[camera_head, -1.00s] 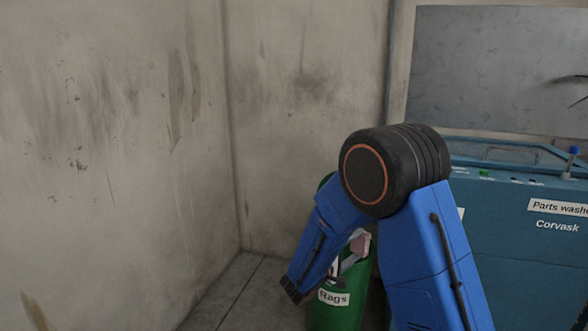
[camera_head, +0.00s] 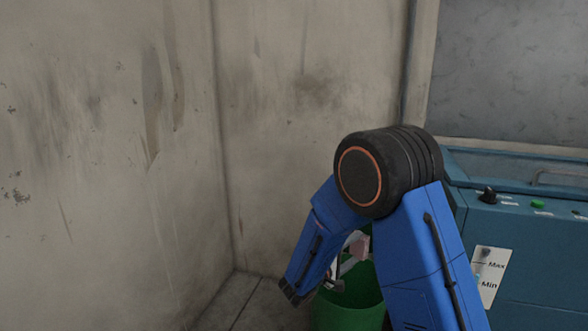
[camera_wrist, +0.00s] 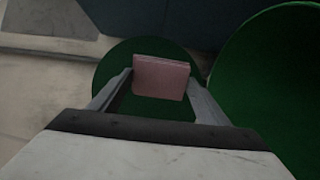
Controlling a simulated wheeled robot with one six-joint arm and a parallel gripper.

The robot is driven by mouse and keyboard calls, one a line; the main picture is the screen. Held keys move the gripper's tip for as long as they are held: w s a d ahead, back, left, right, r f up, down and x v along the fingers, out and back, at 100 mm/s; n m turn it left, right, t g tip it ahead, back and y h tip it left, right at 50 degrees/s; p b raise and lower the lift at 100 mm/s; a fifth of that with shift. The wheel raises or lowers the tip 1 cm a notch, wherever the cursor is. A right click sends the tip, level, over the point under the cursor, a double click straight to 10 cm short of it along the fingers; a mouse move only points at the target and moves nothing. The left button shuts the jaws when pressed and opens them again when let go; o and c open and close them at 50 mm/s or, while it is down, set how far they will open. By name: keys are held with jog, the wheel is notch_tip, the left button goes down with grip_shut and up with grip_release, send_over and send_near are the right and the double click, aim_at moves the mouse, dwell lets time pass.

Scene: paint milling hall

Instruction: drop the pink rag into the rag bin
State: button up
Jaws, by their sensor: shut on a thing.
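The pink rag (camera_wrist: 161,77) is a small, flat, pale pink block between my gripper's two grey fingers (camera_wrist: 158,92) in the wrist view. My gripper is shut on it. The green rag bin (camera_head: 350,306) is right there, partly hidden by my arm. In the wrist view a dark green round shape (camera_wrist: 125,62) lies behind the rag, and a larger green curved surface (camera_wrist: 275,75) stands at right. I cannot tell which is the bin's opening.
A blue parts washer (camera_head: 540,245) with a Max/Min label stands close on the right. Stained grey walls (camera_head: 110,150) meet in the corner behind the bin. Bare floor (camera_head: 262,305) shows left of the bin.

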jog(key=shift+f, duration=2.45)
jog(key=o, duration=1.4)
jog(key=shift+s+a, duration=0.1)
jog(key=shift+s, duration=0.05)
jog(key=v, duration=1.7)
